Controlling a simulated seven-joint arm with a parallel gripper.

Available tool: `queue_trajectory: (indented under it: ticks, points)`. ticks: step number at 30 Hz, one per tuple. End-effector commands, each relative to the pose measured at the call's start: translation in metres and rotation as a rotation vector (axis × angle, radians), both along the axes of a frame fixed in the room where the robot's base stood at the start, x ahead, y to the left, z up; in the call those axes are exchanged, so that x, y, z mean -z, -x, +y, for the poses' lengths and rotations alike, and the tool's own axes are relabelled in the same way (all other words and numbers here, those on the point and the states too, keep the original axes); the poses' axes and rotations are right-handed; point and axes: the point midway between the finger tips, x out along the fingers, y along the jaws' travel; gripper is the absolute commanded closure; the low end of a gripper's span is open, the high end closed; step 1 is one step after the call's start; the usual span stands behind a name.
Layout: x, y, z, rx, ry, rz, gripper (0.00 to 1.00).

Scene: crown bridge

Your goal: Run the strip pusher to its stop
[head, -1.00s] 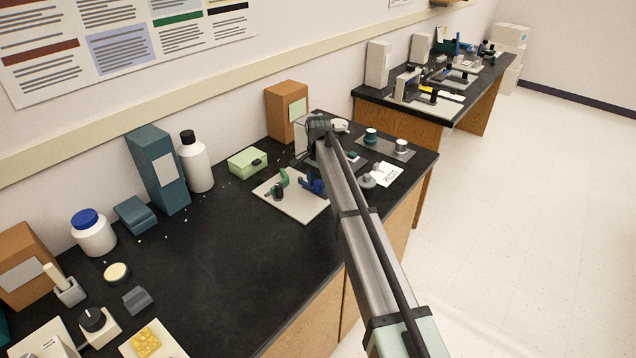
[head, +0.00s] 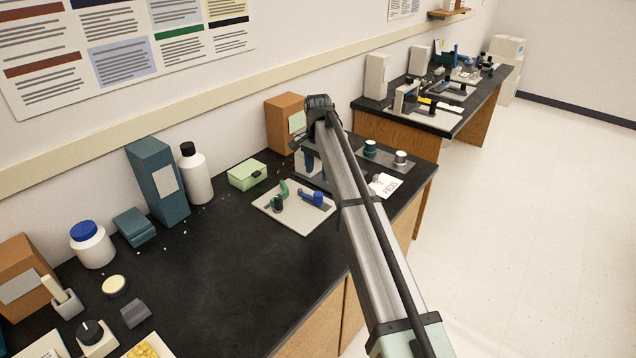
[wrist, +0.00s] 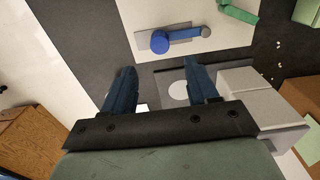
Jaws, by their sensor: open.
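A blue bar with a round knob (wrist: 160,41) lies on a grey strip on a white board (wrist: 130,8). It also shows in the head view (head: 318,199) on the board (head: 298,224). I cannot tell for sure that this is the strip pusher. A green piece (head: 284,189) lies beside it, also in the wrist view (wrist: 238,12). My gripper (wrist: 160,66) is open with empty space between its dark blue fingers, just short of the blue bar and above a dark plate (wrist: 165,74) with a pale disc. In the head view my arm hides part of this area.
A pale grey block (wrist: 262,104) stands close to the right finger. A brown box (head: 287,122) and a green box (head: 247,174) stand behind the board. A plate with small jars (head: 370,148) and a white card (head: 384,184) lie to the right. The counter's left middle is clear.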

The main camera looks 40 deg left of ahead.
Motion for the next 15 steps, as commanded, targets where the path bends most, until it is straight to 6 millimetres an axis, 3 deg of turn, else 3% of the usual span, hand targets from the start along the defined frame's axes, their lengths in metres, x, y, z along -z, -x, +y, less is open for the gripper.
queue_trajectory:
  ticks: [6,15]
  points:
    - [-0.028,0.000,0.000,0.000,0.000,0.000,0.41]
    - [-0.037,0.000,0.000,0.000,0.000,0.000,0.41]
